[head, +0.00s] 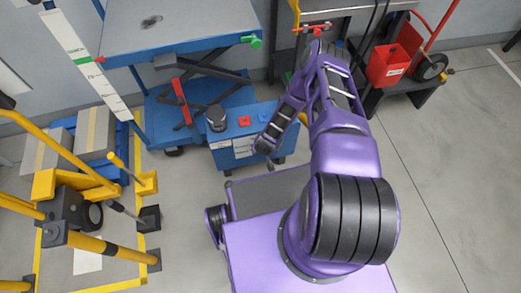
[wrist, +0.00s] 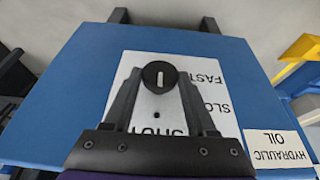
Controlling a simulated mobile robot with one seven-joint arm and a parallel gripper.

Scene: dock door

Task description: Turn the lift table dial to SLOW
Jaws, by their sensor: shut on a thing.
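The dial (wrist: 160,77) is a round black knob with a white bar, on a white label plate (wrist: 130,68) fixed to a blue panel. The bar stands upright in the wrist view; which of its ends is the pointer I cannot tell. FAST, SLOW (partly covered) and a partly hidden word like SHUT run down the plate's right side and bottom. My gripper's fingers (wrist: 160,83) are shut on the dial, one at each side. In the head view my gripper (head: 264,147) is at the blue power unit (head: 228,157), and the dial is hidden there.
The blue lift table (head: 170,45) stands behind the unit. A HYDRAULIC OIL label (wrist: 275,148) is right of the plate.

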